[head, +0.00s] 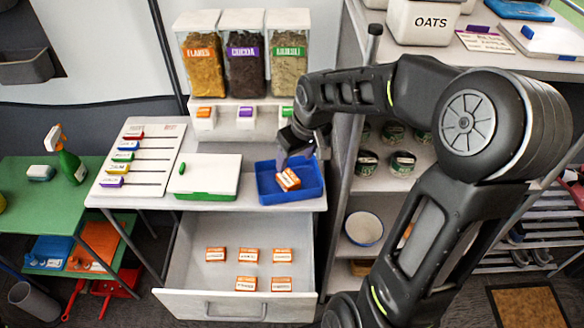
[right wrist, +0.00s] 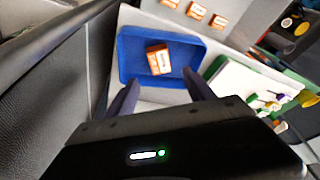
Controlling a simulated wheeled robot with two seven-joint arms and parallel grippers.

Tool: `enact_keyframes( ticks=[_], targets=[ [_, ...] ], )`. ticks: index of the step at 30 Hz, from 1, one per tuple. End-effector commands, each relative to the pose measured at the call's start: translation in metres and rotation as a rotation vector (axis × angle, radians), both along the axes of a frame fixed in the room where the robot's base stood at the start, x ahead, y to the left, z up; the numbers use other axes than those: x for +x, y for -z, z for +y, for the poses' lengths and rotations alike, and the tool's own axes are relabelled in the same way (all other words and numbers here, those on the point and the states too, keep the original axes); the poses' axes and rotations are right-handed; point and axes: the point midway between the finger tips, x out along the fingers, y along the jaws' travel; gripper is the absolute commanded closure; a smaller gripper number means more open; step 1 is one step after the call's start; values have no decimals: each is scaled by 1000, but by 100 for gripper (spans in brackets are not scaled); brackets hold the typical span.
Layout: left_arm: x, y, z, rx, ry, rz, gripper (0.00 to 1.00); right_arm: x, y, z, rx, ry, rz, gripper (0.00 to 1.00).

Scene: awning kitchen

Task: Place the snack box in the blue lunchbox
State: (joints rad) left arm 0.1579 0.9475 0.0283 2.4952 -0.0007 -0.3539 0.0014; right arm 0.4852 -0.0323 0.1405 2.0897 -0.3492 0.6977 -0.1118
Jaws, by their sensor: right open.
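The blue lunchbox (head: 305,187) is an open tray on the counter's right end. One orange and white snack box (head: 288,180) lies tilted inside it, against the floor or wall; I cannot tell which. My right gripper (head: 283,163) is above the lunchbox, close to the snack box. In the right wrist view the fingers (right wrist: 160,92) are spread and empty, with the snack box (right wrist: 158,60) beyond their tips, inside the lunchbox (right wrist: 133,42). My left gripper is not in view.
An open drawer (head: 190,270) below the counter holds several similar orange boxes (head: 249,255). A green box with a white lid (head: 208,172) stands left of the lunchbox. Cereal dispensers (head: 245,60) stand behind. A shelf unit (head: 345,160) with cans borders the right side.

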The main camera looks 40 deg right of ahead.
Motion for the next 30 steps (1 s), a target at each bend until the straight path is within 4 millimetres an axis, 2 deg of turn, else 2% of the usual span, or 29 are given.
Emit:
enact_keyframes(
  ticks=[3,6,30],
  targets=[
    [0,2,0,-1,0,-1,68,-4,-14,0,0,2,-1,38],
    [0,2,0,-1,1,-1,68,-6,-20,0,-1,1,-1,38],
    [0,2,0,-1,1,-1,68,-6,-20,0,0,1,1,38]
  ],
)
